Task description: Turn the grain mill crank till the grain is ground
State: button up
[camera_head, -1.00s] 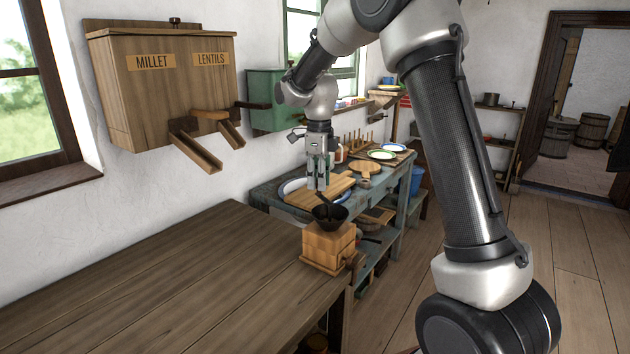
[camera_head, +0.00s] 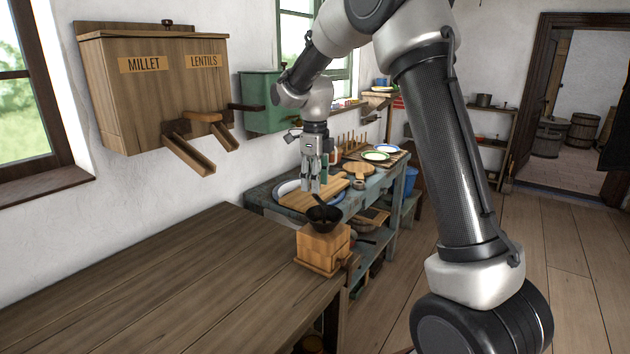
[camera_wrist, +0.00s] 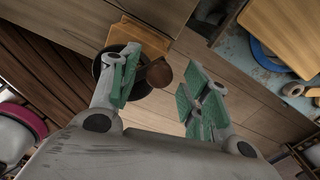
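The grain mill is a light wooden box (camera_head: 322,247) with a black bowl-shaped hopper (camera_head: 325,219) on top, at the right end of the long brown table. In the wrist view its hopper (camera_wrist: 142,90) is partly hidden behind my left finger. A round brown knob (camera_wrist: 160,74), apparently the crank's, shows over the hopper beside that finger. My gripper (camera_head: 313,189) points down above and beyond the mill in the head view. In the wrist view my gripper (camera_wrist: 163,92) is open, its green-padded fingers wide apart, with nothing held. I cannot tell whether a finger touches the knob.
The brown table (camera_head: 170,285) is bare left of the mill. A blue-green bench (camera_head: 263,196) behind holds boards, plates and bowls. A wooden millet and lentils bin (camera_head: 155,95) with chutes and a green box (camera_head: 262,88) hang on the wall. The floor to the right is open.

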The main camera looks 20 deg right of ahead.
notch_tip(320, 180, up, 12)
dwell(0.6)
